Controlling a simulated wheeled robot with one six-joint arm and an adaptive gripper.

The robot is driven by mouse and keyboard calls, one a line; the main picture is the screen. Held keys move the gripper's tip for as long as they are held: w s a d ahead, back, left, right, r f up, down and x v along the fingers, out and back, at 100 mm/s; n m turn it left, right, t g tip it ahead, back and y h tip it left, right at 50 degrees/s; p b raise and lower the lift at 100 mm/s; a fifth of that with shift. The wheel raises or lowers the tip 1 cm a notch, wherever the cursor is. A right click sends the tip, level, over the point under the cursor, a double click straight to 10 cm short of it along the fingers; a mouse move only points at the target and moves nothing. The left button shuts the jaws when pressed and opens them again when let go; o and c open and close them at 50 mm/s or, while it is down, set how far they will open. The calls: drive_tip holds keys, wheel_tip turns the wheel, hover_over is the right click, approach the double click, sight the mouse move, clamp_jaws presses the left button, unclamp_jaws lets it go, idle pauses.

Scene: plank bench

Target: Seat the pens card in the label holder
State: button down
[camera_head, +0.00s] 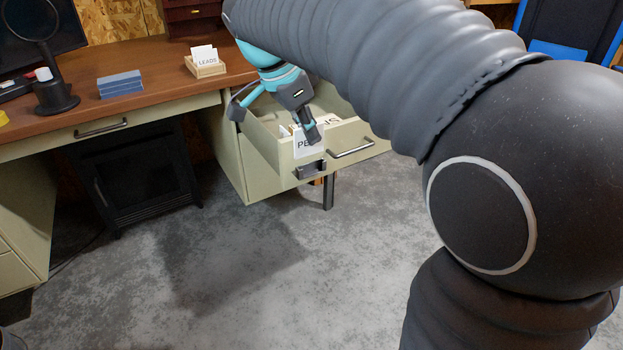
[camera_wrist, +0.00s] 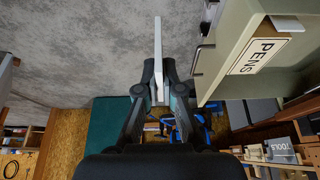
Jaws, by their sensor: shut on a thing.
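The dark label holder (camera_head: 310,170) is on the drawer front, just below the card in the picture. I cannot tell whether they touch. In the wrist view the card (camera_wrist: 158,45) is seen nearly edge-on between the fingertips of my gripper (camera_wrist: 158,88).
The drawer's handle (camera_head: 352,148) is right of the holder. A PENS label (camera_wrist: 262,52) shows at the drawer in the wrist view. On the desk stand a LEADS card in a wooden tray (camera_head: 208,71), blue boxes (camera_head: 120,85) and a dark stand (camera_head: 55,95). The floor before the drawer is clear.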

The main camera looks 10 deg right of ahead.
drive_tip(key=shift+a+f, duration=0.3)
drive_tip(key=shift+a, duration=0.3)
drive_tip(key=shift+a+f, duration=0.25)
drive_tip(key=shift+a, duration=0.3)
drive_tip(key=w+d+f, duration=0.1)
drive_tip(key=w+f, duration=0.1)
drive_tip(key=w, duration=0.1)
drive_tip(key=w+d+f, duration=0.2)
drive_tip(key=w, duration=0.2)
drive_tip(key=w+d+f, duration=0.2)
drive_tip(key=w+f, duration=0.1)
drive_tip(key=shift+w, duration=0.15)
drive_tip(key=shift+f+b, duration=0.5)
drive_tip(key=shift+f, duration=1.5)
drive_tip(key=shift+f, duration=0.1)
drive_tip(key=c, duration=1.8)
unclamp_jaws()
drive_tip(key=shift+f, duration=0.1)
drive_tip(key=shift+o, duration=1)
drive_tip(key=shift+r, duration=0.4)
drive_tip(key=p+v, duration=0.1)
drive_tip(key=v, duration=1)
drive_tip(key=shift+a+r+p, duration=0.2)
drive_tip(key=shift+r+p, duration=0.1)
drive_tip(key=shift+p, duration=0.05)
